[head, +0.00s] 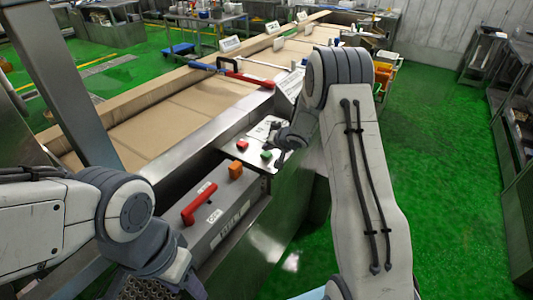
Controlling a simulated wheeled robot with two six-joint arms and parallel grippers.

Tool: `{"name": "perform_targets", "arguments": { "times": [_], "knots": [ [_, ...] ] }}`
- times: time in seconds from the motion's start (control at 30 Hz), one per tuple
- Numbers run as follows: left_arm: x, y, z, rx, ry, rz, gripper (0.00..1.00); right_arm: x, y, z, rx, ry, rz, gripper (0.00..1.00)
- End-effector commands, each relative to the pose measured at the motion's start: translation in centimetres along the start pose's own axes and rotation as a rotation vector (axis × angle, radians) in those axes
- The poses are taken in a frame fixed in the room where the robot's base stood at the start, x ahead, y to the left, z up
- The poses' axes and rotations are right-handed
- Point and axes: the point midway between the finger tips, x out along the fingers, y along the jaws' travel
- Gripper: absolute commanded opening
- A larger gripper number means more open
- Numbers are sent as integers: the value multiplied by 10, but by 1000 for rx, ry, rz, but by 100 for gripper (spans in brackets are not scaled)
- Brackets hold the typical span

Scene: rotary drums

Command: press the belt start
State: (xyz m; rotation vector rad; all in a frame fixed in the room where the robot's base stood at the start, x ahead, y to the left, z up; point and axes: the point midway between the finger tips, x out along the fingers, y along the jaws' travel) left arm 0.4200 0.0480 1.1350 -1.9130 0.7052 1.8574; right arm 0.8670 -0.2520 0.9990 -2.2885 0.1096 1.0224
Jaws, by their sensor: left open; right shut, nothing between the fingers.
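A light metal control plate (233,155) juts from the side of the belt machine in the head view. It carries a red button (242,145) and a green button (266,155). I cannot read which is labelled as belt start. My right gripper (279,159) is shut and empty, with its tip just right of the green button. I cannot tell whether it touches the button. My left gripper (165,288) is open at the bottom edge, left of the grey box, and partly cut off by the frame.
A grey box (225,215) with a red handle (199,204) and an orange knob (235,170) stands before the plate. The tan belt (200,105) runs behind, with a red and blue bar (235,76) across it. Green floor lies free to the right.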

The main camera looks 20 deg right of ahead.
Motion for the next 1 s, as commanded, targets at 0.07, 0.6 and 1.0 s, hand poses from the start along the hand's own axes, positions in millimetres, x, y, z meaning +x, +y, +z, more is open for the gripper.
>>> {"name": "perform_targets", "arguments": {
  "times": [0.07, 0.6, 1.0],
  "knots": [
    [0, 0, 0, 0, 0, 0, 50, 2, 2, 2, -1, 0, 0, 0],
    [1, 0, 0, 0, 0, 0, 50, 4, 3, 3, 0, 1, 0, 0],
    [3, 0, 0, 0, 0, 0, 50, 7, 5, 5, -1, 0, -1, 0]
  ]
}}
